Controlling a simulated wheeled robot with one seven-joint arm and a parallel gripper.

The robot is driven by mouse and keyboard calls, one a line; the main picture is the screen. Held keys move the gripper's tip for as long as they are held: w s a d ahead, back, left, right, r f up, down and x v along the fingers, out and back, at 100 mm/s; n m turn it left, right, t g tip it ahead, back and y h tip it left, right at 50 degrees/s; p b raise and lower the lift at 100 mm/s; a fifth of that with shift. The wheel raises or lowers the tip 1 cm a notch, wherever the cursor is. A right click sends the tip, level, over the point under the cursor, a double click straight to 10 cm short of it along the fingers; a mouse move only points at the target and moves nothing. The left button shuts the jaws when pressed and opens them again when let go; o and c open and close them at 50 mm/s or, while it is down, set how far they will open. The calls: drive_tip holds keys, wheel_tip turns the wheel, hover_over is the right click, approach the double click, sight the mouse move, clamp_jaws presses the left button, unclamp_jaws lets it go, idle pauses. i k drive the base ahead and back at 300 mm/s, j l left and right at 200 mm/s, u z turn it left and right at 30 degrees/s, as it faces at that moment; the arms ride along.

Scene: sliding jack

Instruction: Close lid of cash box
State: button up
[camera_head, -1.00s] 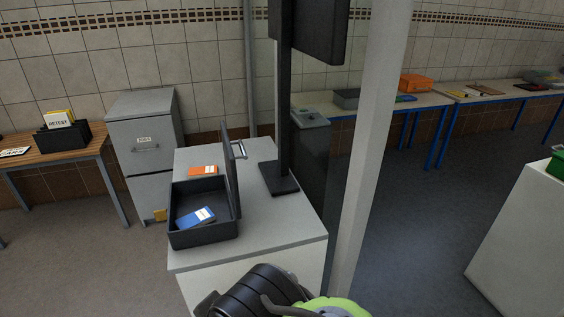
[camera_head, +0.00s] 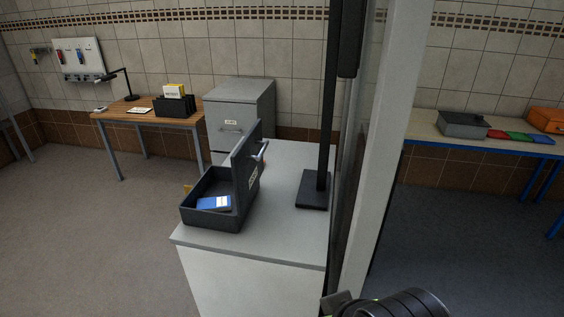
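The dark grey cash box (camera_head: 212,217) stands on the near left part of a white counter. Its lid (camera_head: 247,168) is open and stands upright on the right side of the box, with a metal handle (camera_head: 262,150) on its outer face. A blue packet with a white label (camera_head: 214,203) lies inside the box. Part of my arm shows at the bottom right edge, apart from the box. My gripper cannot be made out in this view.
A black stand (camera_head: 313,190) with a post rises from the counter (camera_head: 275,226) right of the box. A filing cabinet (camera_head: 240,110) and wooden desk (camera_head: 150,112) are behind. Floor at the left is clear.

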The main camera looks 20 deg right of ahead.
sight(247, 161)
drive_tip(key=l, duration=0.15)
drive_tip(key=i+j+z, duration=0.25)
drive_tip(key=i+j, duration=0.6)
drive_tip(key=i, duration=0.05)
